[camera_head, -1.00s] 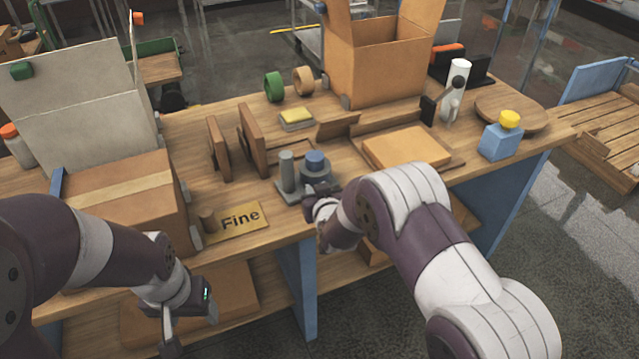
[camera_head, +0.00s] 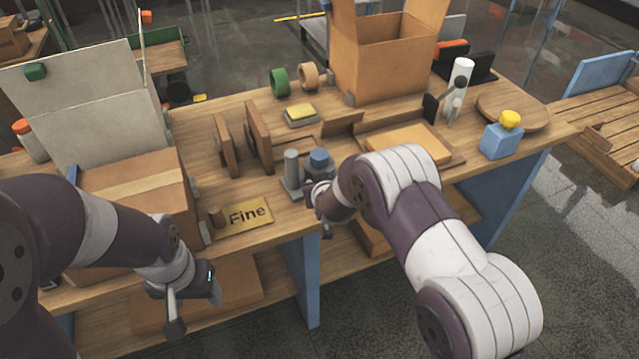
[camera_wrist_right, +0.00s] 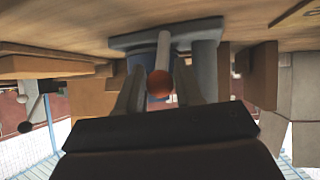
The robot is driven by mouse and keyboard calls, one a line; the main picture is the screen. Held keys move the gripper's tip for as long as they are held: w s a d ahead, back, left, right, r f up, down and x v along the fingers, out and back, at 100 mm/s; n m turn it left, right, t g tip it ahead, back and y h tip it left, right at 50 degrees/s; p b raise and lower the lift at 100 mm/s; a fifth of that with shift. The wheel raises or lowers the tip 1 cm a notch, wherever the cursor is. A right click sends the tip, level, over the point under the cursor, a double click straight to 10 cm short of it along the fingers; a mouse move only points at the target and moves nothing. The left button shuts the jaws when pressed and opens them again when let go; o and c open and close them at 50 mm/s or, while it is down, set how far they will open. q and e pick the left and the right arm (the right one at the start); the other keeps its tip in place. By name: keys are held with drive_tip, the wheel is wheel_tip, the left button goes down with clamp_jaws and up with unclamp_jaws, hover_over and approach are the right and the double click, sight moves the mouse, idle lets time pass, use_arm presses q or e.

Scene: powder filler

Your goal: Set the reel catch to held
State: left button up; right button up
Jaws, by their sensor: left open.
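The reel catch device (camera_head: 291,172) stands near the table's front edge, with a grey post and a blue-topped cylinder (camera_head: 318,160) on a grey base. In the right wrist view its base plate (camera_wrist_right: 130,41) is at the top, and a rod with a red ball knob (camera_wrist_right: 159,84) points toward me. My right gripper (camera_wrist_right: 160,72) has its fingers apart, one on each side of the knob; whether they touch it is unclear. In the head view my right wrist hides the knob. My left gripper (camera_head: 192,304) is open and empty in front of the table, pointing down.
A yellow "Fine" plate (camera_head: 244,215) with a brown peg (camera_head: 216,217) lies left of the device. Upright wooden boards (camera_head: 258,138) and a yellow block on a grey tray (camera_head: 300,115) stand behind. A cardboard box (camera_head: 135,195) is at left, an orange-brown slab (camera_head: 405,143) at right.

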drive_tip(key=shift+o, duration=0.8)
